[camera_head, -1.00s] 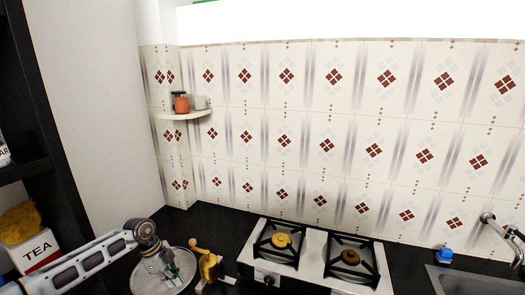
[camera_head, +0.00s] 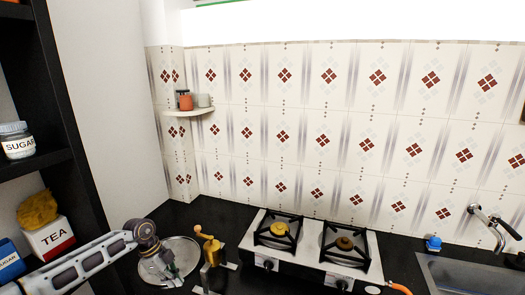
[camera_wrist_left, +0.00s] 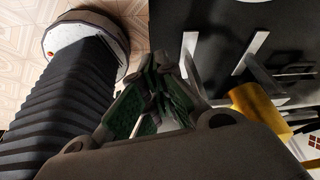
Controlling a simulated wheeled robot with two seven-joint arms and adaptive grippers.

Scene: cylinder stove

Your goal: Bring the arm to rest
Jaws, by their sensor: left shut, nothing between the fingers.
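My left arm comes in from the lower left in the head view. Its gripper (camera_head: 173,270) points down over or in front of the round metal tray (camera_head: 190,246); whether it touches the tray cannot be told. In the left wrist view the fingers (camera_wrist_left: 160,75) with green pads are drawn together, with nothing seen between them. My right gripper is in neither current view.
A yellow grinder-like object (camera_head: 211,250) stands just right of the tray. The two-burner stove (camera_head: 299,262) is further right, then a blue item (camera_head: 433,243) and a sink (camera_head: 470,275).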

